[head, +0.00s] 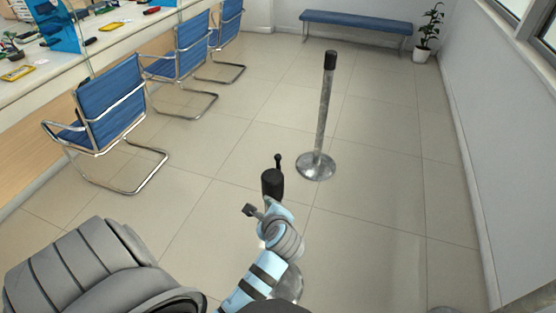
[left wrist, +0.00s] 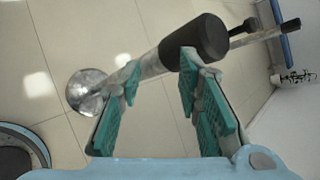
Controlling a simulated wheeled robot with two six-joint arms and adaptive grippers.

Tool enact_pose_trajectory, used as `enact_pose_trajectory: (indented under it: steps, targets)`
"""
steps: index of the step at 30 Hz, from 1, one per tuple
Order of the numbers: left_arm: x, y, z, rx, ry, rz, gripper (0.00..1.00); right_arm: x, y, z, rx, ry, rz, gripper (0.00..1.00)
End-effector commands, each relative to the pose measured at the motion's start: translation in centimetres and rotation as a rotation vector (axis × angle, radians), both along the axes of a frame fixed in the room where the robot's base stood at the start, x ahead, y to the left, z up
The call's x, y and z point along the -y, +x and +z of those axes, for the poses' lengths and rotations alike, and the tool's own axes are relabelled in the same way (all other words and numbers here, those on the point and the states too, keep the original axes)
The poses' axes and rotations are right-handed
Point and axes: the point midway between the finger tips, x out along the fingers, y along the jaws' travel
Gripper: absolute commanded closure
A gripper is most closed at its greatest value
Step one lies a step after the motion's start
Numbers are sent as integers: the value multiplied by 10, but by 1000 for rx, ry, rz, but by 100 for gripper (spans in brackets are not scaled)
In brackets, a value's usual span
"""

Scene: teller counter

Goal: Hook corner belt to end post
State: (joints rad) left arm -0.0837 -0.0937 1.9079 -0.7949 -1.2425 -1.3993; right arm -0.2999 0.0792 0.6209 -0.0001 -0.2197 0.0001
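The near post has a black head (head: 272,183) with a small black knob (head: 278,160) standing out from it. In the left wrist view its black head (left wrist: 205,40) and metal pole (left wrist: 150,66) run down to a round base (left wrist: 88,92). A second post (head: 323,110) with a black top stands farther off, apart from it. My left gripper (head: 262,212) is just below the near head; in the wrist view its teal-padded fingers (left wrist: 160,72) are spread apart, with the pole seen across the gap. Contact cannot be told. No stretched belt shows. My right gripper is not in view.
Blue chairs (head: 110,105) line the teller counter (head: 60,65) on the left. A blue bench (head: 357,20) and a potted plant (head: 428,35) stand at the back. A wall closes the right side. The tiled floor (head: 390,180) around the far post is clear.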

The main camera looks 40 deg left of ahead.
Motion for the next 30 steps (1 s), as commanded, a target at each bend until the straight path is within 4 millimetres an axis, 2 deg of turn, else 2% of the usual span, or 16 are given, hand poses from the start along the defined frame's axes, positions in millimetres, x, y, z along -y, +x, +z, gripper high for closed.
enact_pose_trajectory:
  steps: [1, 4, 6, 9, 11, 17, 18, 21, 24, 30]
  targets:
    - [1, 20, 10, -67, 119, -87, 69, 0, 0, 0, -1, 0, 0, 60]
    - [5, 57, 33, -236, 390, -267, 69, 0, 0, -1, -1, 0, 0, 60]
    - [9, 76, 47, -335, 536, -357, 69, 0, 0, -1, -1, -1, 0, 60]
    - [9, 90, 55, -405, 636, -414, 69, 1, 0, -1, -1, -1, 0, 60]
    - [4, 95, 53, -413, 648, -421, 69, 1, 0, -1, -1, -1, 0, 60]
    - [-35, 121, 35, -415, 646, -416, 69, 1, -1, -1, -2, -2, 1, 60]
    - [-43, 128, 25, -411, 646, -415, 69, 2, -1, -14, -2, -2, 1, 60]
    - [-62, 142, 10, -408, 643, -415, 69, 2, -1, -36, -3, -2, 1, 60]
    - [-76, 152, 1, -409, 640, -414, 69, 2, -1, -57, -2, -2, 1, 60]
    - [-92, 164, -3, -409, 639, -415, 69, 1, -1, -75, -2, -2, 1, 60]
